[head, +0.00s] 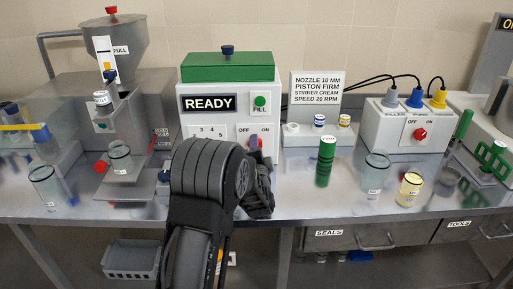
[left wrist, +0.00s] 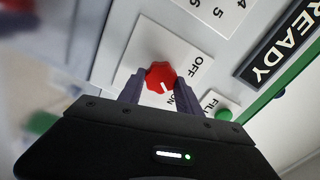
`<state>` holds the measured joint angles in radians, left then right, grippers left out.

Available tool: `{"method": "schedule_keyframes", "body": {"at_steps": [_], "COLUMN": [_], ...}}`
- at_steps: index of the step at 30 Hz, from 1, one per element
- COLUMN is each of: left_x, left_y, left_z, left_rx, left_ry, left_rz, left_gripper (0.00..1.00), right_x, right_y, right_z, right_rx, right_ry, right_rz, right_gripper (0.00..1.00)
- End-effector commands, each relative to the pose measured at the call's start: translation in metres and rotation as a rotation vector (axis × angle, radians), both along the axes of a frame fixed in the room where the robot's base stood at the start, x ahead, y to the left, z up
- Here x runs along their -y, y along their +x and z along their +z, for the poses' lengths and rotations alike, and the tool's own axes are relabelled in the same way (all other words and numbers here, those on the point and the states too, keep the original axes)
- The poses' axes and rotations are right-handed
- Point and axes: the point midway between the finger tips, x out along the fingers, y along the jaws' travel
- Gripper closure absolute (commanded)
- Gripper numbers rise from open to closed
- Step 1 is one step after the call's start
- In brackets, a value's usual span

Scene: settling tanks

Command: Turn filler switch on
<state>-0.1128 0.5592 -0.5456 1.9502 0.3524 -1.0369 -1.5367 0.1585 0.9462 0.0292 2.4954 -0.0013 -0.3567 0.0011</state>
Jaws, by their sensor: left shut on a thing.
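The filler box (head: 228,74) is white with a green top, a READY sign and a green FILL button (head: 260,101). Its red switch knob (head: 253,143) sits on an OFF/ON plate, partly hidden by my left gripper in the head view. In the left wrist view the red knob (left wrist: 160,76) is between the two fingers of my left gripper (left wrist: 161,92), which is shut on it. The knob's white mark points toward the ON label. My right gripper is not in view.
A second red OFF/ON knob (head: 420,134) is on a white box with coloured plugs at the right. A green cylinder (head: 326,161), a clear glass (head: 374,173) and a yellow-filled glass (head: 409,189) stand on the steel bench. A hopper machine (head: 107,44) stands at the left.

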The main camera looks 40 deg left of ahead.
Motion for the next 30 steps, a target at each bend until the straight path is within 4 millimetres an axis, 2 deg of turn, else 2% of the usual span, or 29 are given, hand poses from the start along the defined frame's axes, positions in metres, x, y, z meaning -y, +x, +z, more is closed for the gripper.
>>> {"method": "schedule_keyframes", "body": {"at_steps": [2,3,11,22,30], "left_x": [0.0,0.0,0.0,0.004,0.028], "left_y": [0.0,0.0,0.0,-0.005,-0.036], "left_z": [-0.001,-0.001,0.0,-0.001,-0.001], "left_rx": [-0.003,-0.003,-0.001,-0.001,-0.001], "left_ry": [0.001,0.001,0.0,-0.002,-0.003], "left_rz": [-0.001,-0.001,0.0,-0.001,-0.002], "left_gripper": [1.0,0.58,0.37,0.37,0.37], "right_x": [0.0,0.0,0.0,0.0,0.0], "right_y": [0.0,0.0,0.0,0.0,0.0], "right_z": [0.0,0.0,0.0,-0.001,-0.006], "right_rx": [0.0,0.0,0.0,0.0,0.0], "right_ry": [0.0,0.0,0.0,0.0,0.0], "right_rz": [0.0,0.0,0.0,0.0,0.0], "right_gripper": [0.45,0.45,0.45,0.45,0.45]}}
